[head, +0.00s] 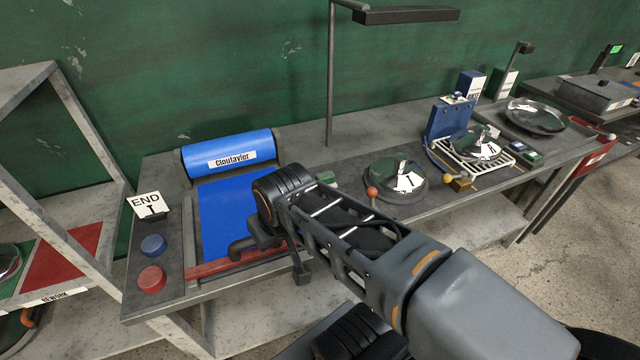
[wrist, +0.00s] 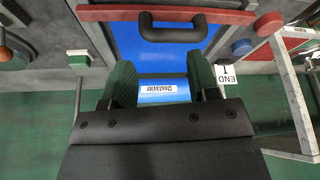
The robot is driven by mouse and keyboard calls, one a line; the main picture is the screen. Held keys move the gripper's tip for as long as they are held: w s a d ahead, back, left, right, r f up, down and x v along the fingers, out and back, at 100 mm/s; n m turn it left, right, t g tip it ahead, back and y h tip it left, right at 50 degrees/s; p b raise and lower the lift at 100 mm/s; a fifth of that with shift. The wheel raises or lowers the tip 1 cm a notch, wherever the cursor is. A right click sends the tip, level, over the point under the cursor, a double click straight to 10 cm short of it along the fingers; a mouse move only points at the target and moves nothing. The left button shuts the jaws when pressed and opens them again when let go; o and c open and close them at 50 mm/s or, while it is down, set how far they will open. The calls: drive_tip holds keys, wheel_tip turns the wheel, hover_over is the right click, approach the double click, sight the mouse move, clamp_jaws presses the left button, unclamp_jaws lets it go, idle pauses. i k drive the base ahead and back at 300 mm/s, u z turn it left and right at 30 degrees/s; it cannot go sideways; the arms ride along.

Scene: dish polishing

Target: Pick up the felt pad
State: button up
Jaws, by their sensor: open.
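I cannot single out the felt pad with certainty. A small green block (head: 326,178) on the bench, partly behind my arm, may be it; two more small blocks, one blue (head: 517,146) and one green (head: 532,155), lie at the right by the dark tray. My gripper (head: 280,255) hangs over the front of the bench, left of the first green block. In the wrist view my gripper (wrist: 162,78) is open, with green-faced fingers apart and nothing between them. My arm hides part of the bench.
A blue roll (head: 228,150) with a blue sheet (head: 222,215) lies on the bench. A black handle (wrist: 172,27) on a red bar (wrist: 105,13) is close to my fingers. Blue (head: 153,245) and red (head: 151,278) buttons stand left. A dish (head: 398,183) and a white rack (head: 470,160) stand right.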

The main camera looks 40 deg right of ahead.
sight(328, 177)
drive_tip(key=u, duration=1.85)
drive_tip(key=k, duration=0.8)
drive_tip(key=z, duration=1.45)
drive_tip(key=i, duration=0.5)
drive_tip(key=z, duration=0.05)
